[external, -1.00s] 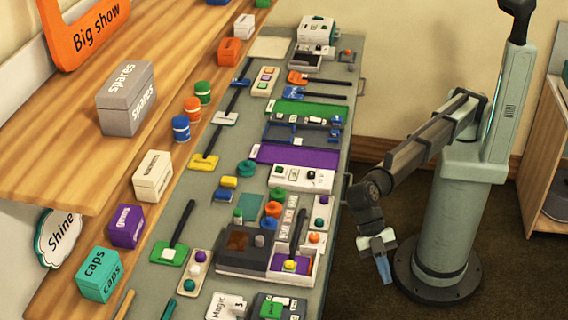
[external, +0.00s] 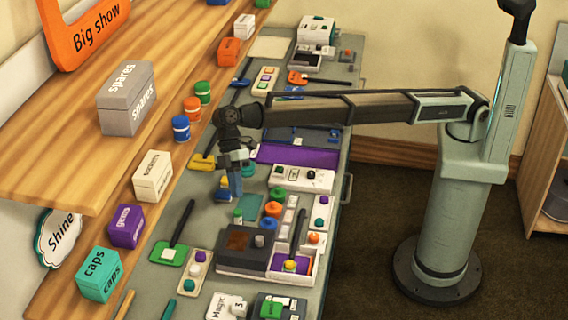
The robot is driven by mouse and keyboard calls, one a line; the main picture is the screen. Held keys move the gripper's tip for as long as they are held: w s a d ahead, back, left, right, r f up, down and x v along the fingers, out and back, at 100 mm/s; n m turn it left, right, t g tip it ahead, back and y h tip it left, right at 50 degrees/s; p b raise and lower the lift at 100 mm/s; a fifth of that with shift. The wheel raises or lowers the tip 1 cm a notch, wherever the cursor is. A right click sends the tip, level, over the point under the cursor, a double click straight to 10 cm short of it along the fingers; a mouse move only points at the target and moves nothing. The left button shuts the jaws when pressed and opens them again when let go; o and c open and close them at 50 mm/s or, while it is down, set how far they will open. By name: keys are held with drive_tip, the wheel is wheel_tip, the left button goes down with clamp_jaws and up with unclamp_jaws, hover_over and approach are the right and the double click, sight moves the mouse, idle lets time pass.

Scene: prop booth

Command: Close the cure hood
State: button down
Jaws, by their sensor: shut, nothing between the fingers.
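A dark grey unit with a brown window-like panel (external: 238,240) stands on the near half of the grey table. It may be the cure hood, but no readable label confirms this, and I cannot tell how far its lid is open. My gripper (external: 236,194) points down over the table, beyond the dark unit in the picture. It is shut and empty. Its fingers partly hide a small blue and yellow block (external: 223,190). I cannot tell the exact height of the fingertips above the table.
A green knob (external: 238,215), an orange knob (external: 273,209) and a white panel (external: 300,178) crowd the space around the unit. A purple tray (external: 300,155) lies behind. A wooden shelf with labelled boxes (external: 153,176) borders the table's left.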

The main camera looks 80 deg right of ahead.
approach(254, 242)
drive_tip(key=f, duration=0.1)
drive_tip(key=w+a+f, duration=0.1)
drive_tip(key=f, duration=0.1)
drive_tip(key=w+f, duration=0.1)
drive_tip(key=shift+w+a+f, duration=0.15)
drive_tip(key=shift+a+f, duration=0.05)
drive_tip(key=shift+a, duration=0.05)
drive_tip(key=s, duration=0.1)
drive_tip(key=s+a, duration=0.1)
drive_tip(key=shift+s+a, duration=0.1)
drive_tip(key=shift+s, duration=0.25)
drive_tip(key=shift+s+a, duration=0.25)
drive_tip(key=shift+s, duration=0.2)
drive_tip(key=s, duration=1.4)
drive_tip(key=shift+s, duration=0.25)
drive_tip(key=w+d+r, duration=0.6)
drive_tip(key=d+r, duration=0.1)
drive_tip(key=r, duration=0.1)
drive_tip(key=shift+w, duration=0.3)
